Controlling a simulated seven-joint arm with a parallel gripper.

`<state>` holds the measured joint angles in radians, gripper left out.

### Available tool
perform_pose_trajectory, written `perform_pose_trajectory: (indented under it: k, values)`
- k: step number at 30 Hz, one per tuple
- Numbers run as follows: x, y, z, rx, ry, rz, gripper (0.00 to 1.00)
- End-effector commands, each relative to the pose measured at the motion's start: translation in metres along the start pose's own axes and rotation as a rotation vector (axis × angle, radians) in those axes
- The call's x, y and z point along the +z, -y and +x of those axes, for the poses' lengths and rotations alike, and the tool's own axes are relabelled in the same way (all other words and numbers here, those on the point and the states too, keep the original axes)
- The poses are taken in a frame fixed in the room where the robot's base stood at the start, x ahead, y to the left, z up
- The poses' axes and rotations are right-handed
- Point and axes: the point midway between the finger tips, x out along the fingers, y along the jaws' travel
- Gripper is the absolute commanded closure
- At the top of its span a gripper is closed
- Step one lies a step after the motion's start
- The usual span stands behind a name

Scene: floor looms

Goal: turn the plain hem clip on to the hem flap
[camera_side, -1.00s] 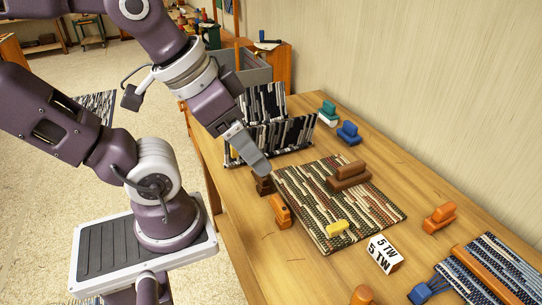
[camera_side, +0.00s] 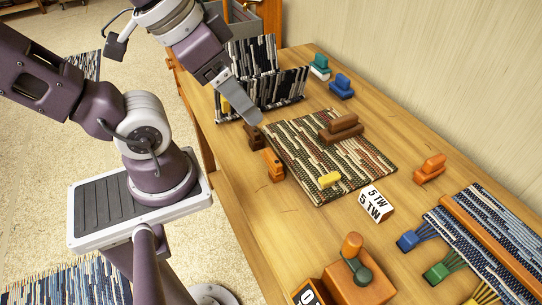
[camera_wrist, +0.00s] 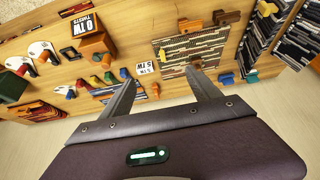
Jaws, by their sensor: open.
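My gripper (camera_side: 256,120) hangs over the left corner of the striped woven mat in the side view. In the wrist view my gripper (camera_wrist: 161,76) has its fingers spread, with nothing seen held between them. The mat (camera_side: 375,160) lies flat on the bench. A brown two-part block (camera_side: 341,128) sits on its far part and a small yellow block (camera_side: 329,179) on its near part. A dark brown block (camera_side: 252,137) and an orange block (camera_side: 272,165) stand by its left edge. I cannot tell which piece is the plain hem clip, nor make out the hem flap.
A "5 TW" sign (camera_side: 375,203) stands right of the mat, with another orange block (camera_side: 430,168) beyond. A blue-striped woven piece (camera_side: 480,225) lies at the right. Dark striped panels (camera_side: 280,90) stand upright behind my gripper. Bare bench lies in front of the mat.

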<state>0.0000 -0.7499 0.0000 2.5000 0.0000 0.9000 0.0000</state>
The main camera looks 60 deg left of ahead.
Motion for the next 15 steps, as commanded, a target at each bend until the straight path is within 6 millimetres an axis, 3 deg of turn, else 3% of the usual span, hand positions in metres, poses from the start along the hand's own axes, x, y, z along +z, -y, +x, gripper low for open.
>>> perform_pose_trajectory:
  k: [11,12,15]
  values:
    - [0.0,0.0,0.0,0.0,0.0,0.0,0.29]
    - [0.0,0.0,0.0,0.0,0.0,0.0,0.27]
    - [-0.0057,0.0021,0.0028,-0.007,0.024,-0.001,0.07]
